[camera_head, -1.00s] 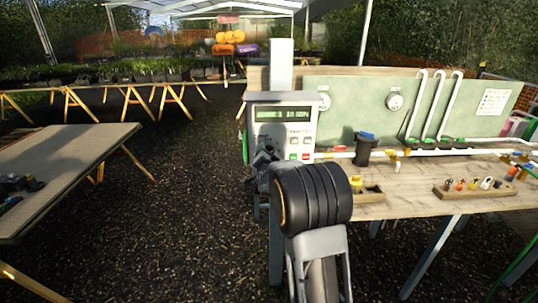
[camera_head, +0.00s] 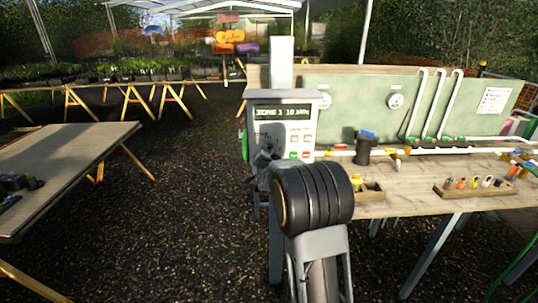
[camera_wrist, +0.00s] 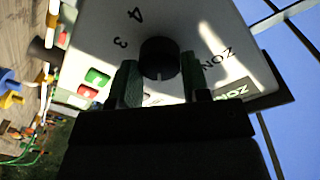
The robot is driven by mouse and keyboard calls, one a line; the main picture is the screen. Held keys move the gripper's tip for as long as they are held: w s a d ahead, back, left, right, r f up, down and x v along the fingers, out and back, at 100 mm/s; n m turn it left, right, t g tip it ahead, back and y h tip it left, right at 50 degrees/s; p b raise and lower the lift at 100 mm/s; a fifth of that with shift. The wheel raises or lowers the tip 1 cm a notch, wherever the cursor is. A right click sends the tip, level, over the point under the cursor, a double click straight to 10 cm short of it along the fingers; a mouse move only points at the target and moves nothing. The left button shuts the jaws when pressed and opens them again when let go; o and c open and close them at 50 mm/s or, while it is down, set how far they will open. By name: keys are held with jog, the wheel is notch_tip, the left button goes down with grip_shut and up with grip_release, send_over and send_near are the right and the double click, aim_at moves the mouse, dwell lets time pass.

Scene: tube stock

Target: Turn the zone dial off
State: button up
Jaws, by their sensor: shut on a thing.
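The zone dial (camera_wrist: 158,58) is a black round knob on the white face of the controller box (camera_head: 298,132). In the wrist view the numbers 3 and 4 and part of the word ZONE are printed around it. My gripper (camera_wrist: 160,78) has one finger on each side of the dial and is shut on it. The dial's pointer and its exact setting cannot be made out. In the head view my gripper (camera_head: 262,160) is at the lower left of the controller, and my arm hides the dial.
Red and green buttons (camera_wrist: 95,78) sit beside the dial. A workbench (camera_head: 410,185) right of the controller carries white pipes, a black filter cup (camera_head: 364,152) and a wooden fittings tray (camera_head: 475,193). Another table (camera_head: 70,165) stands left, with open gravel between.

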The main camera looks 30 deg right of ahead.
jog(key=shift+n+t+b, duration=0.4)
jog(key=shift+n+b, duration=2.7)
jog(key=shift+n, duration=1.7)
jog(key=o, duration=0.9)
jog(key=shift+a, duration=0.1)
jog(key=b+v, duration=0.2)
jog(key=v, duration=1.1)
jog(key=shift+s+a, duration=0.1)
jog(key=shift+s, duration=0.25)
